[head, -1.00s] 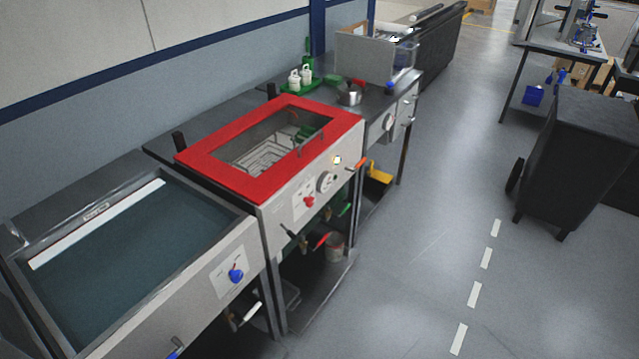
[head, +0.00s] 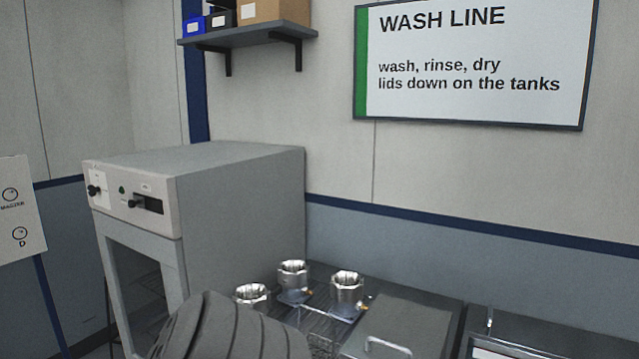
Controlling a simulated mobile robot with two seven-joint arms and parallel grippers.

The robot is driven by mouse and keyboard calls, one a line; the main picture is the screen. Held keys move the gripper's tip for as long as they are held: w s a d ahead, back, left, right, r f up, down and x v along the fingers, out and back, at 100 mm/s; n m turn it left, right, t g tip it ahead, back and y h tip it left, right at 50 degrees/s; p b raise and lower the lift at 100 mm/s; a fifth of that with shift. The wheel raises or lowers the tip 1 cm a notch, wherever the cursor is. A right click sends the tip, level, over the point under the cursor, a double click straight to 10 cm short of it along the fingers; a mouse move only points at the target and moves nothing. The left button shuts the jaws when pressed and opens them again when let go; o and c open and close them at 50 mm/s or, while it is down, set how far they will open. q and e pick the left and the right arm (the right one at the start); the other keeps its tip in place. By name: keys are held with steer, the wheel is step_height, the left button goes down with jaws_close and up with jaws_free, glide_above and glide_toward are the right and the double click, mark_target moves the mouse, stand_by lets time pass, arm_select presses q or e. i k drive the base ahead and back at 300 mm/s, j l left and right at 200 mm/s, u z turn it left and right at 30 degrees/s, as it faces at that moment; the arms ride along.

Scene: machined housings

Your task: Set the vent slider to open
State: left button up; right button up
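A grey dryer cabinet (head: 225,185) stands at the left in the head view. Its light front panel carries a dark horizontal slot with a small black knob at its left end, which looks like the vent slider (head: 133,204). The small label above the slot is too small to read, so I cannot tell which end is open. A black dial knob (head: 93,190) and a green lamp (head: 122,189) sit left of the slot. Neither of my grippers is in view. A dark ribbed shape, probably part of my arm, covers the bottom centre.
Several shiny machined housings, including one in front (head: 347,286), stand on a wire rack right of the dryer. A grey lid with a handle (head: 388,346) is beside them. A wall shelf (head: 250,35) holds boxes. A wash line sign (head: 475,65) hangs at right.

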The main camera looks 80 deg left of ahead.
mark_target(138, 201)
steer(key=u, duration=3.6)
